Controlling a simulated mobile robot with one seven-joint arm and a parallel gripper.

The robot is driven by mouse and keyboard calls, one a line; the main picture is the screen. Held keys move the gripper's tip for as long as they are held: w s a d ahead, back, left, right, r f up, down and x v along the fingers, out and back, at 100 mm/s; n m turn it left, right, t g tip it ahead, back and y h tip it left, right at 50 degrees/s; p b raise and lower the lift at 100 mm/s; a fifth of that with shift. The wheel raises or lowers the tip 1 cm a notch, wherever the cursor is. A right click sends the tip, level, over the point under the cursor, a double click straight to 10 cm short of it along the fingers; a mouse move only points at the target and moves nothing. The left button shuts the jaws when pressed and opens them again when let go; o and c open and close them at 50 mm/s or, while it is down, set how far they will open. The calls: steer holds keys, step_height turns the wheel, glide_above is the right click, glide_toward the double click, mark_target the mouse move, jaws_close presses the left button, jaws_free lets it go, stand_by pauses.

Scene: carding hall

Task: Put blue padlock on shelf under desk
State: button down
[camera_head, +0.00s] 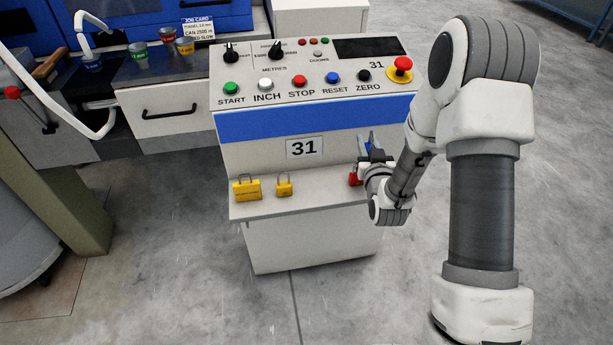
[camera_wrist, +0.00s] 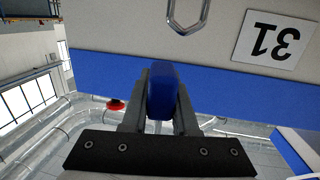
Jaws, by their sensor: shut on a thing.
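My gripper (camera_head: 371,147) is shut on the blue padlock (camera_wrist: 161,92), whose body shows between the two fingers in the wrist view. In the head view the padlock is mostly hidden by the fingers. My gripper is in front of the right part of the console, above the right end of the pale shelf (camera_head: 314,194). The padlock appears clear of the shelf. On the shelf stand a large yellow padlock (camera_head: 247,190), a smaller yellow padlock (camera_head: 284,188) and a red padlock (camera_head: 355,179), partly hidden by my gripper.
The sloping console panel (camera_head: 262,99) with buttons and a red emergency stop (camera_head: 402,67) rises above the shelf. A metal shackle (camera_wrist: 187,16) shows at the wrist view's top edge. The shelf is bare between the smaller yellow and red padlocks. Drawers (camera_head: 158,111) stand left.

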steer(key=y, duration=0.1)
steer(key=w+n+p, duration=0.1)
steer(key=w+y, duration=0.1)
steer(key=shift+a+r+y+p, duration=0.25)
steer(key=shift+r+y+p, duration=0.05)
steer(key=shift+p, duration=0.05)
steer(key=shift+a+f+n, duration=0.2)
steer(key=shift+n, duration=0.1)
steer(key=b, duration=0.3)
glide_above(320, 185)
step_height(320, 185, down, 7)
steer(key=shift+r, duration=0.1)
steer(key=shift+f+b, duration=0.65)
steer(key=shift+f, duration=1.3)
steer(key=shift+f, duration=0.1)
steer(key=shift+f+b, duration=0.15)
steer(key=shift+b, duration=0.15)
steer(key=c, duration=0.7)
jaws_free()
steer(key=shift+r, duration=0.2)
